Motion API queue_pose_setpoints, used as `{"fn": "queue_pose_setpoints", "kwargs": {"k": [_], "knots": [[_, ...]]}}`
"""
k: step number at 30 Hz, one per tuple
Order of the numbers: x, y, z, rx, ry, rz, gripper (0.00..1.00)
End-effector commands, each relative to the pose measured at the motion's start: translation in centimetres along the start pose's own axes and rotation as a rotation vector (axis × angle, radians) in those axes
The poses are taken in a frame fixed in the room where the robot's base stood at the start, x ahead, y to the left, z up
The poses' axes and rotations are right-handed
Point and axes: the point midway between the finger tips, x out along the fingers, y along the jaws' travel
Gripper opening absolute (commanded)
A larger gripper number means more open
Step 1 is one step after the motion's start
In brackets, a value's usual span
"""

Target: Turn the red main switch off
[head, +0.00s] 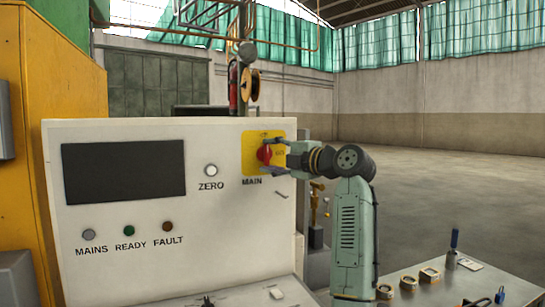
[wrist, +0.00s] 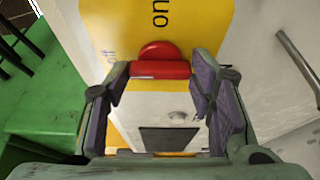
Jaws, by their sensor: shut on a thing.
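The red main switch (head: 264,153) sits on a yellow plate (head: 249,141) at the right of the white control panel, above the word MAIN. In the wrist view the red handle (wrist: 160,70) spans the gap between my fingers. The word "on" is on the yellow plate just beyond it and "off" is to its left. My gripper (head: 268,157) reaches in from the right, one finger above and one below the switch, shut on the handle. It also shows in the wrist view (wrist: 161,78). I cannot tell exactly which word the handle points to.
The panel (head: 215,235) carries a dark screen (head: 123,171), a ZERO button (head: 211,170) and MAINS, READY and FAULT lamps (head: 129,230). A yellow cabinet (head: 65,90) stands at left. A grey table (head: 430,290) with small parts is at lower right. The floor behind is open.

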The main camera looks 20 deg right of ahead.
Motion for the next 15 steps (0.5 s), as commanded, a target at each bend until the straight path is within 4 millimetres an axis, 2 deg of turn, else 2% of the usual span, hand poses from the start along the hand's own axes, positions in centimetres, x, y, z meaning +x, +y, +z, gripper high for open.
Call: {"fn": "queue_pose_setpoints", "kwargs": {"k": [5, 6, 15], "knots": [[0.0, 0.02, 0.02, -0.003, -0.001, 0.0, 0.22], [0.0, 0.02, 0.02, -0.003, -0.002, 0.0, 0.52], [0.0, 0.02, 0.01, -0.001, -0.001, 0.0, 0.7]]}}
